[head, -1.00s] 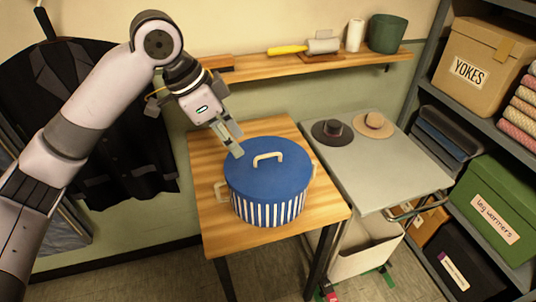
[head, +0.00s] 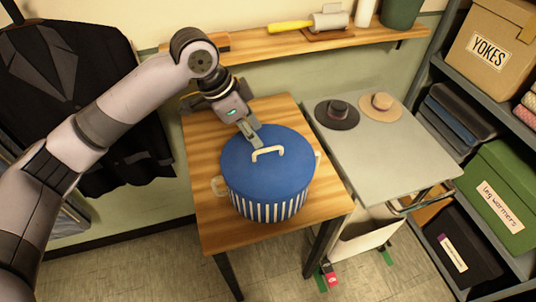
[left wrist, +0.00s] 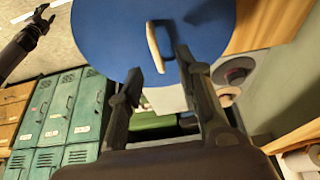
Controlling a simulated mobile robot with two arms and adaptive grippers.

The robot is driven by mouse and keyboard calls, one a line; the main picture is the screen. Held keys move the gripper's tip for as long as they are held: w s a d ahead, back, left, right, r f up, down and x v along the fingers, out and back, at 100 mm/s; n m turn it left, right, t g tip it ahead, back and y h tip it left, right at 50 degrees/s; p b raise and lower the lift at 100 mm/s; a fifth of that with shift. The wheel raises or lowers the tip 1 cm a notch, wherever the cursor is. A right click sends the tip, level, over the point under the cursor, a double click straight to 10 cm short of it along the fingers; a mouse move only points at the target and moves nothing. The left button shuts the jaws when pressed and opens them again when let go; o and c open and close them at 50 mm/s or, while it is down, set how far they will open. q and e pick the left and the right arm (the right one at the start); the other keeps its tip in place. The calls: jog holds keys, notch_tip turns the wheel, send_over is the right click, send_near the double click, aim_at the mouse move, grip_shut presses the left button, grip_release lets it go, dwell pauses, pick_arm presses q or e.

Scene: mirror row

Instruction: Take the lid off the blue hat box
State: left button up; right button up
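The blue hat box (head: 270,209) has blue-and-white striped sides and stands upright on the wooden table. Its plain blue lid (head: 288,172) is on it, with a cream arched handle (head: 268,151) on top. My left gripper (head: 254,139) is just behind the handle, above the lid. In the left wrist view my left gripper (left wrist: 160,68) is open, its fingers on either side of one end of the handle (left wrist: 155,48); I cannot tell whether they touch it. My right gripper (left wrist: 40,20) seems to show, small and dark, at the top left there.
The wooden table (head: 205,215) has bare room around the box. A grey cart (head: 375,160) at its right carries a black hat (head: 337,113) and a tan hat (head: 381,106). A wall shelf (head: 300,45) runs behind. A dark jacket (head: 85,80) hangs at left.

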aim_at(266, 149)
pick_arm(q)
jog(key=shift+w+d+f, duration=0.1)
jog(key=shift+d+f, duration=0.2)
jog(key=shift+f, duration=0.35)
jog(key=shift+d+f, duration=0.15)
jog(key=p+x, duration=0.1)
jog(key=x, duration=0.1)
jog(key=p+x, duration=0.1)
jog(key=x, duration=0.1)
jog(key=shift+d+f, duration=0.1)
jog(key=shift+d, duration=0.3)
jog(key=shift+f, duration=0.2)
pick_arm(e)
jog(key=shift+w+r, duration=0.35)
jog(key=shift+r, duration=0.25)
jog(key=shift+w+r, duration=0.35)
jog(key=shift+r, duration=0.25)
pick_arm(q)
jog(key=shift+c, duration=0.3)
grip_shut()
pick_arm(e)
jog(key=shift+w+a, duration=0.15)
jog(key=shift+a, duration=0.05)
